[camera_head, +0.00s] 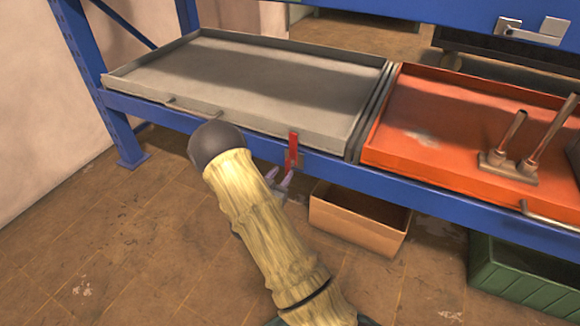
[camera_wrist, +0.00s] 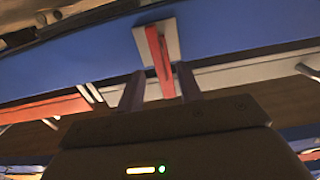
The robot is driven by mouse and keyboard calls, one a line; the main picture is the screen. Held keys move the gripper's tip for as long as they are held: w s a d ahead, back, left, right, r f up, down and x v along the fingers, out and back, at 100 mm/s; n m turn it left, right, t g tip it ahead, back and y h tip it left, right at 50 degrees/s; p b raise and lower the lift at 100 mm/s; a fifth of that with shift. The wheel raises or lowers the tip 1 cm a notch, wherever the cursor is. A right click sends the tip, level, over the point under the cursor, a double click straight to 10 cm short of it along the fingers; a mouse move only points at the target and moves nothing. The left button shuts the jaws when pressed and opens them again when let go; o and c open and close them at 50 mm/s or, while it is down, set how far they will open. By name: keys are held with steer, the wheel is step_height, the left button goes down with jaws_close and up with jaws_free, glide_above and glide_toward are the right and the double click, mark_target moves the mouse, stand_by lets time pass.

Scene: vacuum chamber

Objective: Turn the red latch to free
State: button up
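The red latch (camera_head: 293,148) is mounted on the front blue beam of the rack, below the grey tray's right part. Its handle stands upright in the head view. In the wrist view the red latch (camera_wrist: 158,50) lies on a pale plate (camera_wrist: 172,30) fixed to the blue beam. My gripper (camera_head: 282,182) is just in front of and below the latch, partly hidden by my arm. In the wrist view my gripper (camera_wrist: 160,86) is open, with one finger on each side of the handle's end. Gaps show between handle and fingers; contact cannot be made out.
A grey tray (camera_head: 140,86) and an orange tray (camera_head: 405,172) lie side by side on the blue rack. Grey metal fittings (camera_head: 509,168) stand on the orange tray. A cardboard box (camera_head: 355,225) and a green crate (camera_head: 520,278) are on the floor below. Floor at left is clear.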

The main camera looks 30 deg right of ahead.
mark_target(286, 168)
steer(key=b+x, duration=0.2)
steer(key=x, duration=0.4)
steer(key=shift+w+d, duration=0.25)
steer(key=shift+d, duration=0.1)
jaws_close()
